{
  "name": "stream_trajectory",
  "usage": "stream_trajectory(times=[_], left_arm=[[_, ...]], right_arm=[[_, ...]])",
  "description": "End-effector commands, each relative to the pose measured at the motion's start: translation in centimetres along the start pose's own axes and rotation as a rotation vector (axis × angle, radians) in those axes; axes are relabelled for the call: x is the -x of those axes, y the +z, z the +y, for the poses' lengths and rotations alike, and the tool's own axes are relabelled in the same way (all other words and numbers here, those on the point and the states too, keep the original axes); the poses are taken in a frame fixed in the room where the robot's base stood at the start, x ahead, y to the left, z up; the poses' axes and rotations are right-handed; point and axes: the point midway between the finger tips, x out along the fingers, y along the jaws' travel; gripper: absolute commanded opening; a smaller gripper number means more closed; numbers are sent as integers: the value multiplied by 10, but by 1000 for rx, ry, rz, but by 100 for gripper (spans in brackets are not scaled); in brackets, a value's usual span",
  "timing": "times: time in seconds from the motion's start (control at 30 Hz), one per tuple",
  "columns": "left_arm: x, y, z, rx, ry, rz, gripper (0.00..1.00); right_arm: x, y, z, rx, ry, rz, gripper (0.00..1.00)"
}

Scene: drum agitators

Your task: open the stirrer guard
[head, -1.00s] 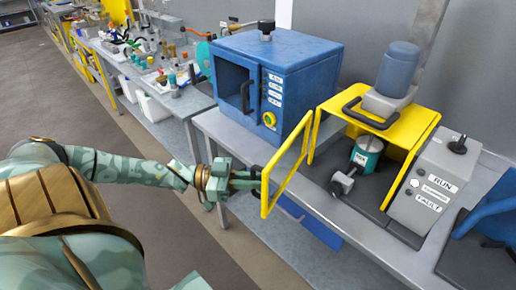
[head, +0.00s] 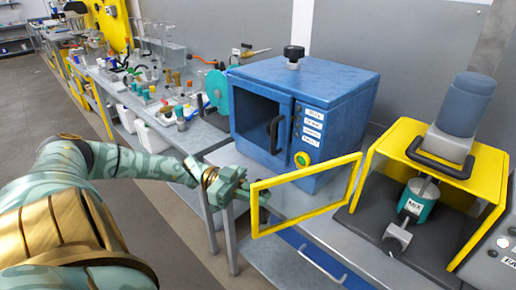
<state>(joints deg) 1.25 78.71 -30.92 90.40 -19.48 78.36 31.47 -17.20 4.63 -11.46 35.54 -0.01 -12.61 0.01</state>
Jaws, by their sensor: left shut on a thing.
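The stirrer guard is a yellow frame door (head: 303,223) that stands swung out to the left of the yellow stirrer housing (head: 455,158), with the housing's front uncovered. My left gripper (head: 246,192) is shut on the guard at its outer left edge; the frame partly hides the fingertips. Inside the housing a teal drum labelled MIX (head: 418,203) is in view, with a grey clamp-like part (head: 397,238) in front of it. A grey-blue motor (head: 463,105) stands on top of the housing. My right gripper is out of view.
A blue oven-like box (head: 345,95) with a dark handle stands behind the guard. A grey control box (head: 492,262) is cut off at the right edge. Another bench with small items runs along the back left.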

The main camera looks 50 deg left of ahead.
Motion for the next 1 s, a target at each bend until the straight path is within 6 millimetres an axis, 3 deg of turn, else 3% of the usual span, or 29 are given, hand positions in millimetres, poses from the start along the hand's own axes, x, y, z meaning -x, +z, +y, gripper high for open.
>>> stream_trajectory(times=[0.47,0.5,0.57,0.87,1.0], left_arm=[[1,0,-2,-1,-3,-2,0],[1,0,-2,-1,-3,-2,18],[1,0,-2,-2,-3,-1,30],[3,0,-2,-1,-2,-1,30],[19,1,-2,0,-3,-4,30]], right_arm=[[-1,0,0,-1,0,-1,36],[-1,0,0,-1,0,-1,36],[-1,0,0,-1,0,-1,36],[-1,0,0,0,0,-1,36],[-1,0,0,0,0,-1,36]])
